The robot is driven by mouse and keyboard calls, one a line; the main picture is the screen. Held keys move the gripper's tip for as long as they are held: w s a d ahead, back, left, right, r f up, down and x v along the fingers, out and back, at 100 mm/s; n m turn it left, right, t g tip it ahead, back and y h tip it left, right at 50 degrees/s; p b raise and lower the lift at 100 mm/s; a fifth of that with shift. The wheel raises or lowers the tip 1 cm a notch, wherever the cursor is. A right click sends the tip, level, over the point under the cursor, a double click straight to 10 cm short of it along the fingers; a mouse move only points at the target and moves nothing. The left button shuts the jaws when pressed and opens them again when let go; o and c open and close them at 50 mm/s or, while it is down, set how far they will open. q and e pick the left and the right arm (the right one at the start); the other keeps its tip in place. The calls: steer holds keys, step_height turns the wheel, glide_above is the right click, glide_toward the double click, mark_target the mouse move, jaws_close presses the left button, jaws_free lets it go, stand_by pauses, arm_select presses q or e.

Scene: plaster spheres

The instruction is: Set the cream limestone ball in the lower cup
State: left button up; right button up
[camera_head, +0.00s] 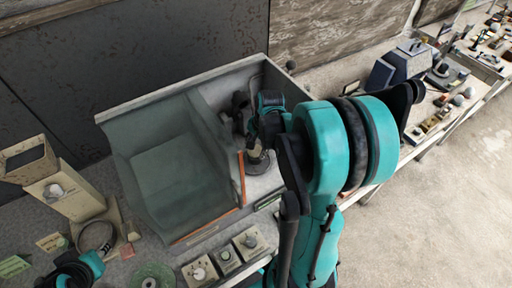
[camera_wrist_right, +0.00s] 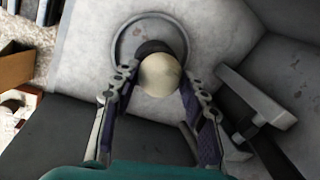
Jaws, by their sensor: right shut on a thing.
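The cream limestone ball (camera_wrist_right: 160,75) is between the two fingers of my right gripper (camera_wrist_right: 158,88), which is shut on it. A dark cup (camera_wrist_right: 150,47) shows just behind the ball, above a round grey base (camera_wrist_right: 122,40); the ball hides much of the cup. I cannot tell whether ball and cup touch. In the head view my right gripper (camera_head: 254,143) reaches into the right part of a grey bin, over the round base (camera_head: 258,167). A teal and dark part at the lower left seems to be my left gripper (camera_head: 70,273); its fingers are unclear.
The grey bin (camera_head: 150,104) has a sloped left compartment and a divider beside the right gripper. Small boxes with knobs (camera_head: 200,271) stand along its front. A beige box (camera_head: 65,190) stands left. A cluttered bench (camera_head: 440,115) runs to the right.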

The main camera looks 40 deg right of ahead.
steer(key=shift+f, duration=0.25)
steer(key=o, duration=1.2)
steer(key=shift+r, duration=0.1)
steer(key=shift+o, duration=0.2)
steer(key=shift+r, duration=0.1)
steer(key=shift+r+p, duration=1.45)
steer(key=shift+r, duration=0.45)
